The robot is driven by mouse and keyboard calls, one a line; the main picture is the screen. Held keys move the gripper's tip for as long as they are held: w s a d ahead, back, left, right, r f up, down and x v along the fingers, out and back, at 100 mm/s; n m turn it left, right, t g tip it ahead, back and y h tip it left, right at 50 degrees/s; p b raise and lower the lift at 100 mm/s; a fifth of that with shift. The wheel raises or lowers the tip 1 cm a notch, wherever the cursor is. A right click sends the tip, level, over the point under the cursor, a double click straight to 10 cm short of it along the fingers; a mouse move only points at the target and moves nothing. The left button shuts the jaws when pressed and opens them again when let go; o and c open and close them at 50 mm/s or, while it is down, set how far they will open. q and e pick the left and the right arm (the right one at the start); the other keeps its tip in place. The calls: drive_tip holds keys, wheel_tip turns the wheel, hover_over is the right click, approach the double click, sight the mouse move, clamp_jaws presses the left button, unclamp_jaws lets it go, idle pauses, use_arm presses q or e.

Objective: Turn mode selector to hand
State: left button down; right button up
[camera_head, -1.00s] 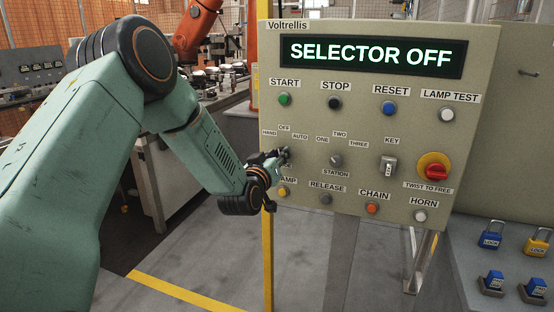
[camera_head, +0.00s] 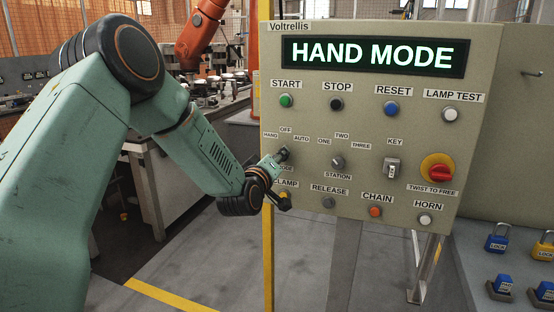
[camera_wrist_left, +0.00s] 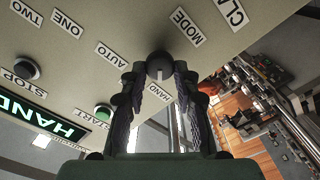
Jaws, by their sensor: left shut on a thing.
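The mode selector knob (camera_wrist_left: 159,66) is a dark round knob on the panel, with HAND, OFF and AUTO labels around it. The panel display (camera_head: 373,54) reads HAND MODE. My right gripper is not in view.
The beige panel (camera_head: 300,215) also carries START, STOP, RESET and other buttons, a station selector (camera_head: 337,162), a key switch (camera_head: 393,168) and a red emergency knob (camera_head: 438,171). A yellow post (camera_head: 267,250) stands by its left edge. Padlocks (camera_head: 496,240) sit at right.

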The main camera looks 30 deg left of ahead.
use_arm(q)
drive_tip(key=c, duration=1.4)
unclamp_jaws()
drive_tip(key=shift+w, duration=0.1)
drive_tip(key=o, duration=0.4)
drive_tip(key=shift+w+f, duration=0.15)
drive_tip(key=shift+s, duration=0.2)
drive_tip(key=shift+s, duration=0.15)
drive_tip(key=v, duration=1.1)
drive_tip(key=shift+s+d, duration=0.1)
drive_tip(key=shift+s, duration=0.25)
drive_tip(key=shift+w, duration=0.1)
